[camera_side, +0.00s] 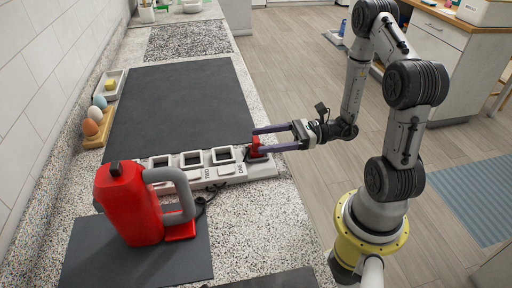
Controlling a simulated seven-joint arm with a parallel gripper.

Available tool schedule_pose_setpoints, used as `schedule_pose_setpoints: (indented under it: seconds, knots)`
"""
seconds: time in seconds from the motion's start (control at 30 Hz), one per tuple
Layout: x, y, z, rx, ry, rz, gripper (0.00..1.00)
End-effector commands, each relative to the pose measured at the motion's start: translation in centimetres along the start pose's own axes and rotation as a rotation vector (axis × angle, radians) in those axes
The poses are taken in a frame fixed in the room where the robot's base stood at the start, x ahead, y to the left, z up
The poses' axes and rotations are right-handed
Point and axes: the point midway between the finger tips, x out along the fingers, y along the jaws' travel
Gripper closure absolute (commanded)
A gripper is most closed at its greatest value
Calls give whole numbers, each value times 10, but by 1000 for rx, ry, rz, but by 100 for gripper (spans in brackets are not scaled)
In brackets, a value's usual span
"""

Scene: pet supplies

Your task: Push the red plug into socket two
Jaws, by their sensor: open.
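The red plug (256,149) is at the right end of the white socket strip (228,181), over its rightmost opening. I cannot tell whether it is seated in that opening or only resting there. Dark square openings show along the strip to the left of the plug. The lettering "TWO" (207,172) and "ONE" (241,168) shows on the strip's front part. My gripper (259,139) reaches in from the right with its two purple fingers apart. The fingers are on either side of the plug; contact cannot be made out.
A red jug with a grey handle (130,205) stands close in front of the strip's left part, hiding some of it. A black cord (204,199) lies beside it. A wooden egg holder (94,130) stands by the wall. The dark mat (180,105) behind is clear.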

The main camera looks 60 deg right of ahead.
Motion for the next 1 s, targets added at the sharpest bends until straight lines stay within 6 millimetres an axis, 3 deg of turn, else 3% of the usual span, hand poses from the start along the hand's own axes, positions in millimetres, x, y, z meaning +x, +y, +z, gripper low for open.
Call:
schedule_pose_setpoints:
  seconds: [0.5,0.83,1.0]
  knots:
    - [53,1,1,-1,-1,3,25]
    - [57,0,1,0,0,-1,25]
    - [57,0,1,0,0,-1,54]
